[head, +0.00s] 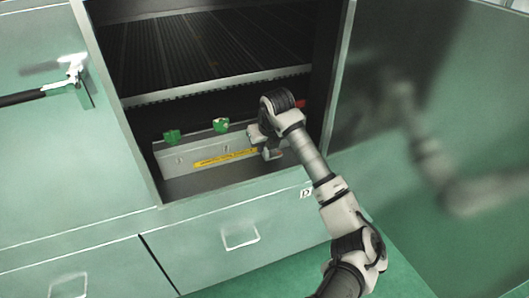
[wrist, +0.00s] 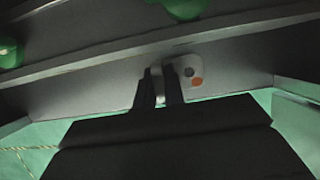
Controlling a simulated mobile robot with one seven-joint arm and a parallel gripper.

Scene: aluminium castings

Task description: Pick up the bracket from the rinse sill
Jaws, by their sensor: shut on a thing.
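In the wrist view, the bracket (wrist: 203,69) is a pale grey plate with a dark round hole and an orange spot. My gripper (wrist: 157,75) has its two dark fingers close together at the bracket's left end, shut on it. The fingers hide part of that end. In the head view, my gripper (head: 266,149) is inside the open cabinet, at the right end of a grey panel with a yellow label strip. The bracket is hardly discernible there. I cannot tell whether it touches the sill (head: 190,188) or is clear of it.
Two green knobs (head: 221,125) stand along the grey panel (head: 177,160). A dark ribbed shelf (head: 200,55) with a pale front edge lies above. The cabinet's right post (head: 338,85) is close to my arm. Drawers with handles (head: 240,238) are below; a glossy green panel is at right.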

